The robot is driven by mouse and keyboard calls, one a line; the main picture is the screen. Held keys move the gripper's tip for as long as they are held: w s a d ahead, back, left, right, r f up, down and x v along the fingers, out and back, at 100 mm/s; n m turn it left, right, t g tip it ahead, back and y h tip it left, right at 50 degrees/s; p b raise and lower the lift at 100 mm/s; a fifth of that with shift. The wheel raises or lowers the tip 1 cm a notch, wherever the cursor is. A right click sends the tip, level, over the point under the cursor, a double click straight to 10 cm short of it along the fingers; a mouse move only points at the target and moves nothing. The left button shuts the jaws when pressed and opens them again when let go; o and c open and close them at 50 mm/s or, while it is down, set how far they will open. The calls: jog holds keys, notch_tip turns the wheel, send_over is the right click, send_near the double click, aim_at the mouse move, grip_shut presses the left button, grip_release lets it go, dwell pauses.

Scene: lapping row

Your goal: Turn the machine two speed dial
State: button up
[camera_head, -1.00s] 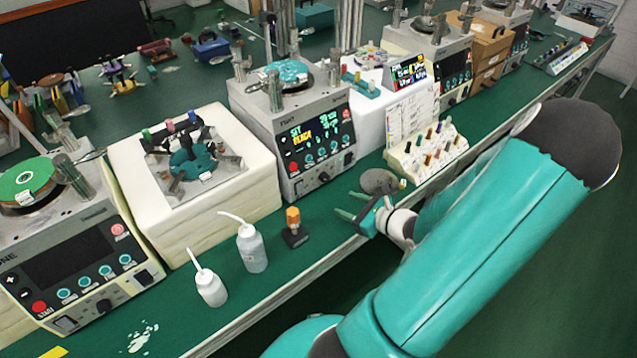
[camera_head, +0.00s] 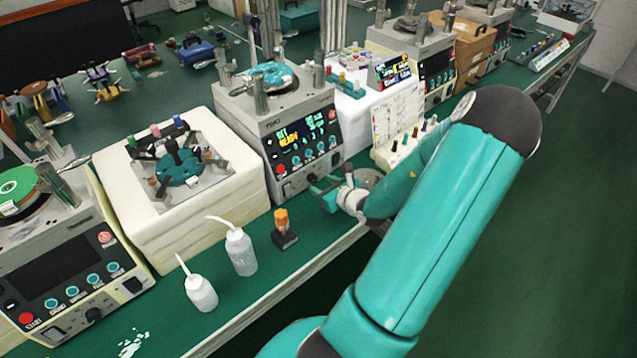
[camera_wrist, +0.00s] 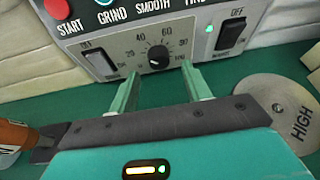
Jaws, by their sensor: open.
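Machine two (camera_head: 262,117), a grey lapping machine with a lit screen, stands at the middle of the green bench. In the wrist view its speed dial (camera_wrist: 158,56) is a small black knob with a white pointer, inside a numbered scale. My gripper (camera_wrist: 162,85) is open and empty, and its two teal fingers point at the panel. The dial shows between and just beyond the fingertips, and I see no contact. In the head view my gripper (camera_head: 322,194) is low in front of the machine's lower panel.
A rocker switch (camera_wrist: 102,62) is left of the dial, and an OFF switch (camera_wrist: 230,34) is right. A round metal plate marked HIGH (camera_wrist: 280,112) lies close on the right. An orange-capped bottle (camera_head: 283,232) and two white squeeze bottles stand left of my gripper.

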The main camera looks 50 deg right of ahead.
aim_at(312, 179)
jog(key=shift+x, duration=1.25)
jog(key=c, duration=1)
